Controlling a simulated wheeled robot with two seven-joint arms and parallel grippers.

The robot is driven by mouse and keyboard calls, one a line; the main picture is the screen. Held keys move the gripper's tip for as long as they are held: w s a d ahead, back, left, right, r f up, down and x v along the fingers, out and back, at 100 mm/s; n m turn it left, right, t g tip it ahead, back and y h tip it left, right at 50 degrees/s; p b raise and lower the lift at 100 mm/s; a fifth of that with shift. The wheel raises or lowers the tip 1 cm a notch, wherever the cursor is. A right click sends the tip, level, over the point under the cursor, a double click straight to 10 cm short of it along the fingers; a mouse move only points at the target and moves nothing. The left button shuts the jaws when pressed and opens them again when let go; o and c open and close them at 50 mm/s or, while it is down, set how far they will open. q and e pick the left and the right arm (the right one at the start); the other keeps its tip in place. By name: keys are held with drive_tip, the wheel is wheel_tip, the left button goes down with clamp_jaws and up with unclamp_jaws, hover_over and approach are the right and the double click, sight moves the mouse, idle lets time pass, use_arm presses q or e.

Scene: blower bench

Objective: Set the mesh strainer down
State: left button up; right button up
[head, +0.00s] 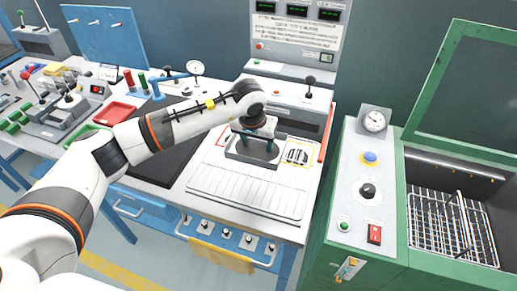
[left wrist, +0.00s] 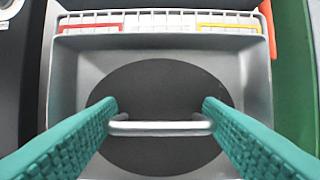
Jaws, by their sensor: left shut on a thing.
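The mesh strainer (head: 240,154) looks like a grey, square-rimmed pan over the back of the white bench top. In the left wrist view the strainer (left wrist: 72,85) shows sloping grey walls, a dark round middle and a grey bar handle (left wrist: 160,127). My left gripper (head: 258,143) is above it, pointing down. Its teal fingers (left wrist: 160,116) are shut on the handle, one at each end of the bar. I cannot tell whether the strainer's underside touches the bench. My right gripper is not in view.
A ribbed white drainboard (head: 247,192) lies bare in front of the strainer. A yellow-outlined patch (head: 297,155) is right of it. A red bar (head: 328,133) edges the bench. A green machine with a wire basket (head: 440,225) stands right. A red tray (head: 115,113) is left.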

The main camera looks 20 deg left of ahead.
sight(256, 150)
use_arm(q)
drive_tip(key=x, duration=0.2)
drive_tip(key=shift+s+f, duration=0.2)
drive_tip(key=shift+f, duration=0.15)
wheel_tip(256, 150, down, 3)
drive_tip(key=shift+p, duration=0.45)
drive_tip(key=shift+f, duration=0.1)
drive_tip(key=shift+f, duration=0.1)
drive_tip(key=o, duration=1)
